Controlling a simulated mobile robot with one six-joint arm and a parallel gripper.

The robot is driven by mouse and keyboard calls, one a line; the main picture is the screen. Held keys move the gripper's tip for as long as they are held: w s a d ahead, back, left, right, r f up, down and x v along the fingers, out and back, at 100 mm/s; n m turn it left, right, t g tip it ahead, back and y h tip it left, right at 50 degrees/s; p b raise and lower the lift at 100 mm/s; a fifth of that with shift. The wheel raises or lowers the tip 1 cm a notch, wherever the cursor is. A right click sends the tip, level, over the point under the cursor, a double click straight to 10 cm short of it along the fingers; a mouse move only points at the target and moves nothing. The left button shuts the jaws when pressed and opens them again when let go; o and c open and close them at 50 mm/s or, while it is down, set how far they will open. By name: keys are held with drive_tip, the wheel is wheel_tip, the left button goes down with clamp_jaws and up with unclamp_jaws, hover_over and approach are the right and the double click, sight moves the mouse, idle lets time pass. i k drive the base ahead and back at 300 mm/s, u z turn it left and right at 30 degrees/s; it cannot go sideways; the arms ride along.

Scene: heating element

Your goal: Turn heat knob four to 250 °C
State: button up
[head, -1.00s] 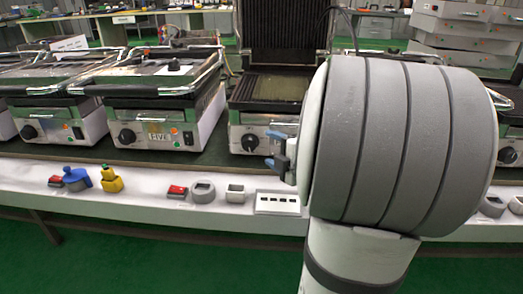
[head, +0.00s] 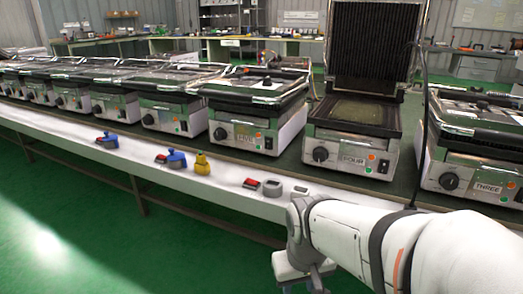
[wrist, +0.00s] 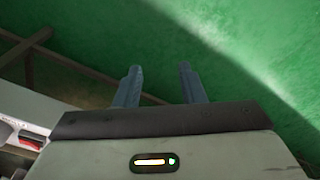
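The grill labelled FOUR (head: 352,130) stands on the bench in the head view with its ribbed lid (head: 372,50) raised. Its black heat knob (head: 320,154) is on the front panel, left of the label. The knob's setting is too small to read. My gripper (wrist: 158,85) shows in the wrist view with its two fingers apart and nothing between them, over green floor. In the head view my arm reaches in from the lower right, and its end is low, in front of the bench and below the knob, well apart from it.
A closed grill labelled FIVE (head: 246,137) stands left of grill four and one labelled THREE (head: 487,188) right of it. Green floor is clear at lower left.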

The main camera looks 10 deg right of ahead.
sight(319, 155)
drive_tip(key=u, duration=2.35)
drive_tip(key=k, duration=2.4)
drive_tip(key=z, duration=0.6)
drive_tip(key=i, duration=1)
drive_tip(key=z, duration=0.1)
